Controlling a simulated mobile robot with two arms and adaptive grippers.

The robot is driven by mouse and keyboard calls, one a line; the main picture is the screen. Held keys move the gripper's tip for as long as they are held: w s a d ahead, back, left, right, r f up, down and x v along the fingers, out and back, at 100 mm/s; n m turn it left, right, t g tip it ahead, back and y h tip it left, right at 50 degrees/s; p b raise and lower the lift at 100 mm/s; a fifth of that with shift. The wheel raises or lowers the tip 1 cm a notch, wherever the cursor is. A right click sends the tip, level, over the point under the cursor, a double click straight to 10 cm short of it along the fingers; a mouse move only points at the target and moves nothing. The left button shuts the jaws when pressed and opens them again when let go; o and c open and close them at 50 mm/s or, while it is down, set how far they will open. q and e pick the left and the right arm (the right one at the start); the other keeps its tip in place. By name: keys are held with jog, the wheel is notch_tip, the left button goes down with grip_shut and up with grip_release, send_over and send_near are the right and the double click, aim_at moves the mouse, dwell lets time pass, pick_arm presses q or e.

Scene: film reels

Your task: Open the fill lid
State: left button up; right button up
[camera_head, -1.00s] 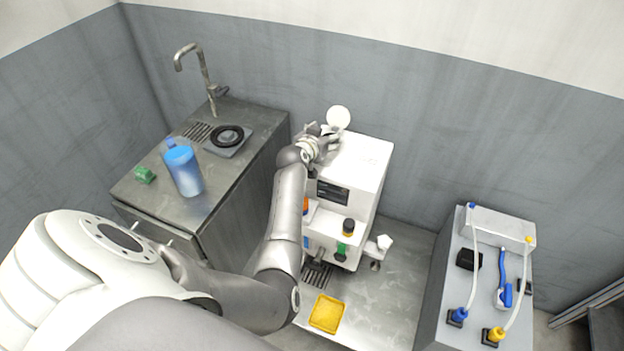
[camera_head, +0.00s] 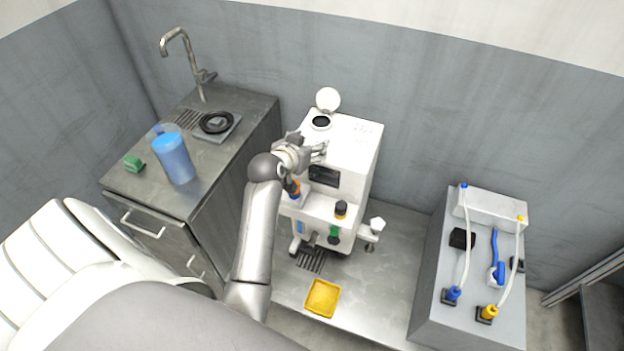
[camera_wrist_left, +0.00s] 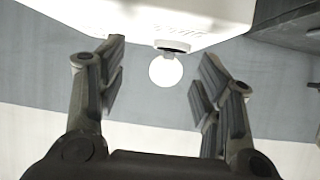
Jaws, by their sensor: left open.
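The fill lid (camera_head: 328,98) is a round white disc standing raised at the back of the white machine's top. Below it the dark round fill opening (camera_head: 321,122) is uncovered. The white machine (camera_head: 352,146) stands on a metal surface. My left gripper (camera_head: 318,150) is in front of the opening, by the machine's upper front edge, apart from the lid and empty. In the left wrist view the lid (camera_wrist_left: 166,70) shows between the two open, spread fingers of my left gripper (camera_wrist_left: 160,85), farther off. My right gripper is not in view.
A metal counter (camera_head: 205,165) with a tap (camera_head: 190,60), a blue jug (camera_head: 174,160) and a green block (camera_head: 134,163) stands at left. A yellow tray (camera_head: 322,298) lies in front of the machine. A grey unit (camera_head: 470,285) with hoses stands at right.

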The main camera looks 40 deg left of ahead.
pick_arm(q)
jog(key=s+d+f+m+g+h, duration=0.1)
jog(key=s+d+f+g, duration=0.1)
jog(key=s+d+f, duration=0.2)
notch_tip(320, 180, down, 2)
jog(key=shift+s+f, duration=0.2)
jog(key=shift+f, duration=0.05)
jog(key=shift+d, duration=0.1)
jog(key=shift+c, duration=0.2)
